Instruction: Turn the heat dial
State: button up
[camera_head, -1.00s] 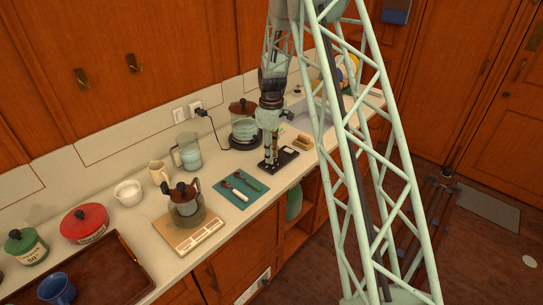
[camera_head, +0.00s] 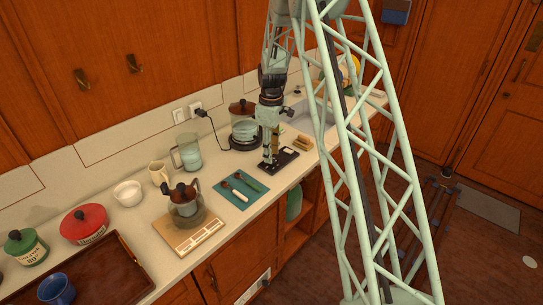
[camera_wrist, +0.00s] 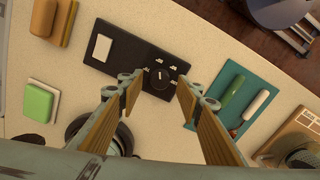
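The heat dial (camera_wrist: 159,78) is a small round black knob with a white pointer line, on a flat black panel (camera_wrist: 125,50) with small white marks around the knob and a pale rectangle at its other end. In the head view the panel (camera_head: 289,156) lies on the counter under my gripper (camera_head: 270,163); the dial is hidden there. In the wrist view my gripper (camera_wrist: 158,93) is open, its two wood-coloured fingers apart, with the dial showing between the tips. I cannot tell whether either finger touches it.
A teal mat (camera_head: 240,188) with utensils lies beside the panel. A kettle (camera_head: 244,128) stands behind my gripper, and a sponge (camera_wrist: 40,101) and wooden block (camera_head: 303,143) lie near. A glass pot (camera_head: 187,212) sits on a board farther left.

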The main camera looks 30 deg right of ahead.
notch_tip(320, 180, up, 10)
jog(key=shift+r, duration=0.25)
dwell(0.3)
dwell(0.6)
jog(key=s+a+r+m+t+b, duration=0.1)
jog(key=s+a+r, duration=0.4)
jog(key=s+r, duration=0.3)
jog(key=s+a+r+m, duration=0.2)
jog(key=s+a+r, duration=0.3)
jog(key=s+r, duration=0.25)
jog(key=s+a+r+m+t+b, duration=0.1)
jog(key=s+a+r, duration=0.4)
jog(key=s+r, duration=0.3)
jog(key=s+a+m+t+b, duration=0.1)
jog(key=s+a, duration=0.3)
jog(key=s, duration=1.1)
jog(key=s+a+m+t+b, duration=0.1)
jog(key=s+a+m, duration=0.1)
jog(key=s, duration=1.3)
jog(key=shift+a+m, duration=0.4)
jog(key=shift+a, duration=0.5)
jog(key=shift+w, duration=0.1)
